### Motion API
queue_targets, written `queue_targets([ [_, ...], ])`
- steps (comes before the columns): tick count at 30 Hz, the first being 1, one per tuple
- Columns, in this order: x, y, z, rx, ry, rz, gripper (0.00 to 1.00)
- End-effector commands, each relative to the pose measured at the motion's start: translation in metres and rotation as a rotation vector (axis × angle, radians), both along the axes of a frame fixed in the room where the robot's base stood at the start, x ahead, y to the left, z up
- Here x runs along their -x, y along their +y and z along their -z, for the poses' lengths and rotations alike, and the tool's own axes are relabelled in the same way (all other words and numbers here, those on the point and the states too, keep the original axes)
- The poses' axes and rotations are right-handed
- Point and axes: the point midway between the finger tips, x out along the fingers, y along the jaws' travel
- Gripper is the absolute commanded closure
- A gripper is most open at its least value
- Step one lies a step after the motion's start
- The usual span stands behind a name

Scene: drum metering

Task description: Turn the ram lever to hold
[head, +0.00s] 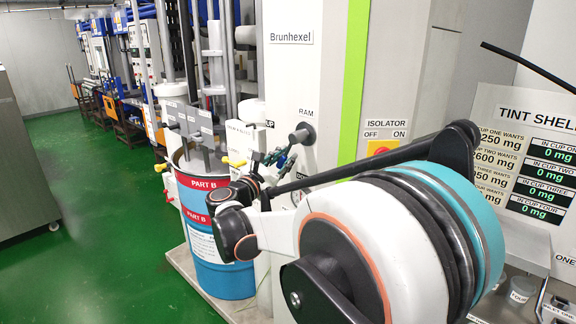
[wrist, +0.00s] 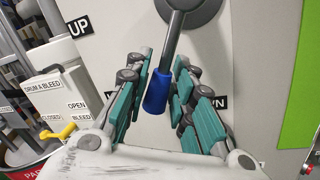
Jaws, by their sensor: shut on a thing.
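The ram lever has a round grey hub, a grey shaft and a blue grip (wrist: 157,92); in the wrist view it hangs down from the hub, its lower end slightly left. In the head view its hub (head: 302,133) sits under the RAM label. My gripper (wrist: 160,78) has its teal-padded fingers on both sides of the lever and is shut on it. In the head view my gripper (head: 283,158) is small beside the panel and the grip is mostly hidden. An UP label (wrist: 79,27) is at left; a partly covered label ending in "WN" (wrist: 219,102) is at right. No hold label is readable.
A yellow bleed valve handle (wrist: 58,133) is close at lower left. An isolator switch (head: 382,147) is to the right. Green floor (head: 90,220) is open at left.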

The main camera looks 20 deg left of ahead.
Motion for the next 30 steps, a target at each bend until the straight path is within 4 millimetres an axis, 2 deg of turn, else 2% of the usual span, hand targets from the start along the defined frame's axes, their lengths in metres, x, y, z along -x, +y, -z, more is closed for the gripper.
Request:
queue_targets([
  [13,-0.006,0.017,-0.011,-0.234,-0.096,-0.002,1.00],
  [30,-0.007,0.019,-0.014,-0.274,-0.113,-0.003,1.00],
])
